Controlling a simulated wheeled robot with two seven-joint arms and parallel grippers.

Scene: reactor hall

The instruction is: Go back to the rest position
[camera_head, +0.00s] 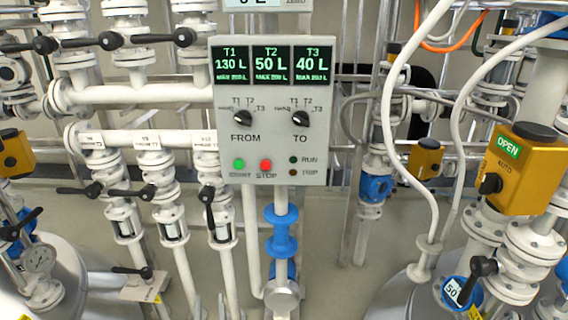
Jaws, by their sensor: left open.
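Neither of my grippers can be made out in the head view, and no arm of mine shows clearly. A grey control panel (262,150) stands upright in the middle. Its screens read T1 130 L, T2 50 L and T3 40 L. Below them are a FROM knob (243,118) and a TO knob (300,118). A green button (239,164) and a red STOP button (266,165) sit lower down. The RUN and TRIP lamps beside them look dark.
White pipes (150,94) with several black-handled valves fill the left. A yellow actuator (523,170) marked OPEN is at the right. Blue fittings (281,232) sit below the panel.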

